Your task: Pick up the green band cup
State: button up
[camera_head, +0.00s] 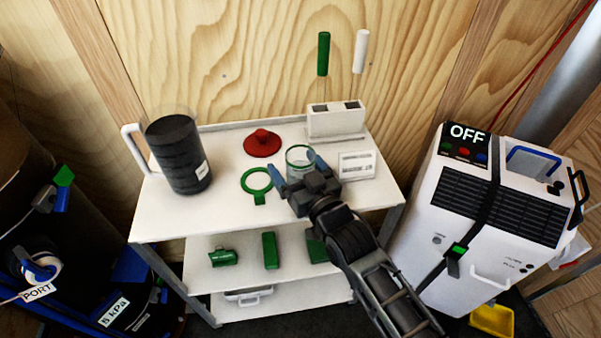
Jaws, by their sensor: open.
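The green band cup (298,156) is a clear cup with a green rim band. It stands upright on the top shelf of the white cart, right of the middle. My gripper (293,165) is at the cup, coming from the lower right. Its two blue-tipped fingers are apart, one toward the cup's left side and one toward its right. The gripper body hides the cup's lower part. I cannot tell whether the fingers touch the cup.
On the cart's top shelf (222,205) stand a dark jug (178,155), a red knob-like piece (262,143), a green ring (257,181), a white label card (356,165) and a white holder (335,121). Green pieces (270,250) lie below. A white machine (480,215) stands at right.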

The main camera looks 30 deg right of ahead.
jog(key=shift+c, duration=0.2)
jog(key=c, duration=1.1)
jog(key=shift+c, duration=0.2)
jog(key=shift+s+r, duration=0.1)
jog(key=shift+r, duration=0.1)
